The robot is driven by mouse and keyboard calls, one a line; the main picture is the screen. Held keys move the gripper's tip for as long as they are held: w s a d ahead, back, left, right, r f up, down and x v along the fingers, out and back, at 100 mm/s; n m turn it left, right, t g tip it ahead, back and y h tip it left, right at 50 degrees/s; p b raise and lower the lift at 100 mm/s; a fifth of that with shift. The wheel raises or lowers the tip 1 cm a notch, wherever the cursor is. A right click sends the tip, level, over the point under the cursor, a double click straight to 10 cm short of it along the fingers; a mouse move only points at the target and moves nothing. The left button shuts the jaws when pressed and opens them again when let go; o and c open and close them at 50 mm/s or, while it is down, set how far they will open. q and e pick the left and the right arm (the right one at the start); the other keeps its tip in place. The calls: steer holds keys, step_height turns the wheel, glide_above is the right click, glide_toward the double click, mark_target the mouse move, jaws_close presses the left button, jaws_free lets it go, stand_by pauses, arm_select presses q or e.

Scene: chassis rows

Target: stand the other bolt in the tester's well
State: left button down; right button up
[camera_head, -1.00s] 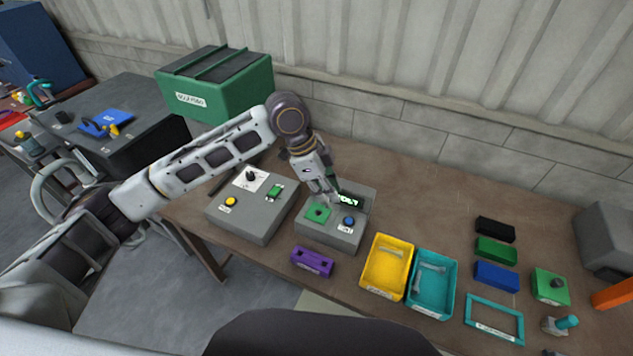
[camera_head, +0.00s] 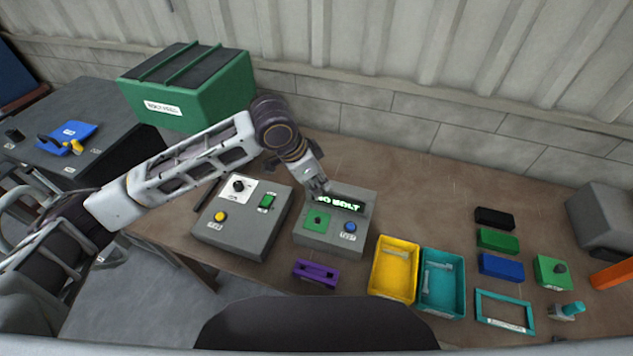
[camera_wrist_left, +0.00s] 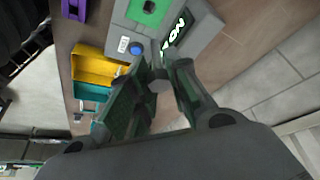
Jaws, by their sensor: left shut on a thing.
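The tester (camera_head: 308,239) is a grey box on the bench with a green pad and dark well (camera_head: 318,220), a blue button (camera_head: 350,228) and a lit screen (camera_head: 342,202) that appears to read "NO BOLT". In the left wrist view the green pad (camera_wrist_left: 134,10) lies at the top edge, its dark hole apart from my fingers. My left gripper (camera_head: 319,187) is above the back of the tester, near the screen. My right gripper is not in view.
A grey box with a yellow button (camera_head: 222,240) stands left of the tester. A purple block (camera_head: 316,273) lies in front. Bench behind the trays is clear.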

arm_select(q)
steer(key=shift+s+d+r+n+t, duration=0.1)
steer(key=shift+n+t, duration=0.2)
steer(key=shift+n, duration=0.2)
stand_by(0.3)
